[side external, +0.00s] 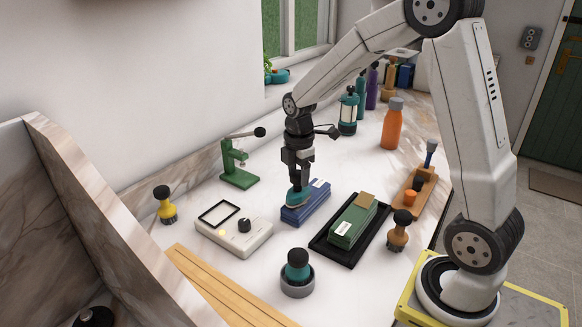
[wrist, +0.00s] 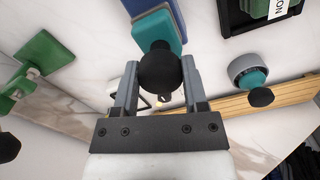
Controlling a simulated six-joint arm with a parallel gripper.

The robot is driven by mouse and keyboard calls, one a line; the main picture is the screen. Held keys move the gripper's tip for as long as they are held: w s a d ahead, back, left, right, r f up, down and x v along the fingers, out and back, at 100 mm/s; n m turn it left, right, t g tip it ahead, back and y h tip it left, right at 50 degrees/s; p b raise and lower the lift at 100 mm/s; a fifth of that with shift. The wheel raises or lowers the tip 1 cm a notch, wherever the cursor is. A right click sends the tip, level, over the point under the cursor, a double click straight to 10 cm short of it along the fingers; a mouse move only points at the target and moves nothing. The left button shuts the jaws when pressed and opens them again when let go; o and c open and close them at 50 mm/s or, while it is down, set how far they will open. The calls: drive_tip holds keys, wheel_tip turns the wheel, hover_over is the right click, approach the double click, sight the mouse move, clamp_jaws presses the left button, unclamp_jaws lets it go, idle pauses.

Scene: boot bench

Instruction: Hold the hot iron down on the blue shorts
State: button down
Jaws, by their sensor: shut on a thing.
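The blue shorts (side external: 318,203) look like a flat blue block with a white tag, lying on the marble bench; a blue edge also shows at the top of the wrist view (wrist: 142,5). The iron has a teal base (side external: 300,197) and a round black knob, clearest in the wrist view (wrist: 158,72). My gripper (side external: 298,172) points down over the left part of the shorts and is shut on the knob. The teal base appears to rest on top of the shorts; I cannot tell how firmly it presses.
A black tray (side external: 318,243) with a green folded block (side external: 352,224) lies just right of the shorts. A white box with a dial (side external: 243,238) is left. A teal-and-black tool in a grey cup (side external: 297,284) stands in front. A green stand (side external: 238,174) is behind left.

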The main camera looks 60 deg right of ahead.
drive_tip(key=shift+s+f, duration=0.1)
drive_tip(key=shift+f, duration=0.7)
idle(5.5)
drive_tip(key=shift+r, duration=4.1)
